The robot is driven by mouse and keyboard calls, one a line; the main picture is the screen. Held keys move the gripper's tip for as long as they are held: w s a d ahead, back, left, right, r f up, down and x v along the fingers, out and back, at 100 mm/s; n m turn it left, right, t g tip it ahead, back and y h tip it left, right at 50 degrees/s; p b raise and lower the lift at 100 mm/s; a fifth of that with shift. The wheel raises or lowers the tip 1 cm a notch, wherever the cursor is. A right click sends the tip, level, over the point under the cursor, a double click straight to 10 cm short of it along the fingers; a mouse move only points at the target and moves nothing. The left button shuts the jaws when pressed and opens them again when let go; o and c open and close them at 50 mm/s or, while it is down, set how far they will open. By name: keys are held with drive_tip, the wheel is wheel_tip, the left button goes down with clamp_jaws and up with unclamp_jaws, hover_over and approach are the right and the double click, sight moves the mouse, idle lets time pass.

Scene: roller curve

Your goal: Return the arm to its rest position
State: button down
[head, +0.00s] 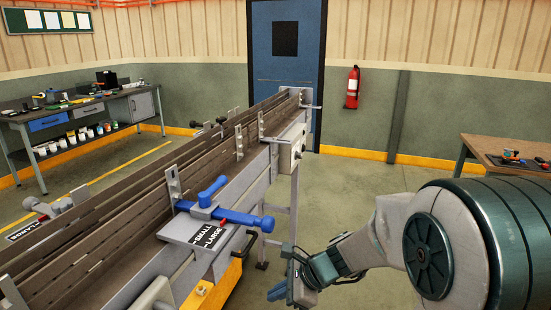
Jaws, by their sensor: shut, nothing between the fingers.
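My gripper (279,291) is low in the head view, right of the conveyor, over the floor. It is shut and holds nothing. My arm comes in from the right side and bends down to it. A blue lever (212,191) sits on a plate marked SMALL and LARGE (210,234) on the conveyor's near side. The gripper is apart from the lever, below and to the right of it.
The long conveyor (140,210) fills the left and middle. A workbench (80,110) stands at the left wall, and a wooden table (500,150) at the right. A blue door (287,85) and a fire extinguisher (352,88) are at the back. Floor between conveyor and table is clear.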

drive_tip(key=s+d+r+n+h, duration=0.3)
drive_tip(key=s+d+n+h, duration=0.1)
drive_tip(key=s+d+n, duration=0.3)
drive_tip(key=s+d+r+n+h, duration=0.4)
drive_tip(key=s+d+n, duration=0.3)
drive_tip(key=n, duration=0.4)
drive_tip(key=shift+s+d+t, duration=0.25)
drive_tip(key=shift+s+t, duration=0.15)
drive_tip(key=shift+s, duration=0.25)
